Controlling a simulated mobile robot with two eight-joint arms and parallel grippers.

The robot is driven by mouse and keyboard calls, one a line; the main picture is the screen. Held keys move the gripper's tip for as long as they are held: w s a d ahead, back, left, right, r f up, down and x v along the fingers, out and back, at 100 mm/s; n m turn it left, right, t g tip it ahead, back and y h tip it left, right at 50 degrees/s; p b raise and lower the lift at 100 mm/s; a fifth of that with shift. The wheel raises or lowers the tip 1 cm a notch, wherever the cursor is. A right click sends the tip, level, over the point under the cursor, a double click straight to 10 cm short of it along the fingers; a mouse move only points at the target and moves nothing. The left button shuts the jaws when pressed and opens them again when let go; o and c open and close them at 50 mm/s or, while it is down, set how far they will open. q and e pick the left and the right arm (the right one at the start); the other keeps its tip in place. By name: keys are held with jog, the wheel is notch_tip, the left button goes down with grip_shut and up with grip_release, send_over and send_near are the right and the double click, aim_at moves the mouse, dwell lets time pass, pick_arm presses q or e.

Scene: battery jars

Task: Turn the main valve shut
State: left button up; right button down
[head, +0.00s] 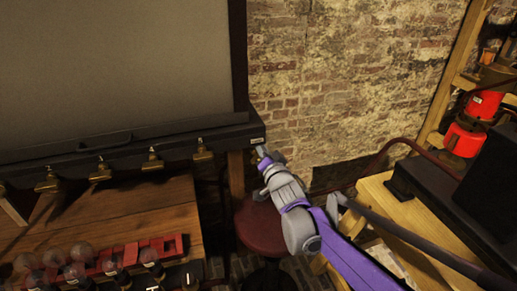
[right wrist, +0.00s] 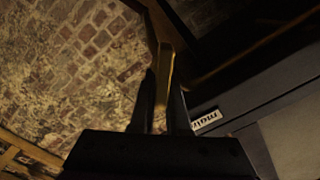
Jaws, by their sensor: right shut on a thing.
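The main valve's brass lever (right wrist: 165,66) shows in the right wrist view, beside a white label reading "main" (right wrist: 207,121). My right gripper (right wrist: 163,90) is shut on this lever, with one dark finger on each side of it. In the head view my right gripper (head: 262,154) is at the right end of the dark pipe box (head: 215,143), just below a small white label. The lever is mostly hidden there by the gripper. My left gripper is not in view.
Several smaller brass taps (head: 153,160) hang along the same dark box. Below is a wooden table (head: 160,205) with a red rack (head: 150,247) and glass jars. A round dark red stool (head: 258,228) stands under my right arm. A brick wall (head: 340,80) is behind.

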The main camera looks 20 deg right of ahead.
jog(key=m+b, duration=0.1)
jog(key=m, duration=0.2)
jog(key=f+m+b, duration=0.1)
jog(key=m, duration=0.2)
jog(key=f+m+b, duration=0.1)
jog(key=m, duration=0.2)
jog(key=shift+d, duration=0.4)
jog(key=shift+m, duration=0.3)
jog(key=c, duration=0.9)
grip_release()
jog(key=shift+s+r, duration=0.1)
jog(key=s, duration=1)
jog(key=shift+s+d, duration=0.2)
jog(key=shift+s, duration=0.1)
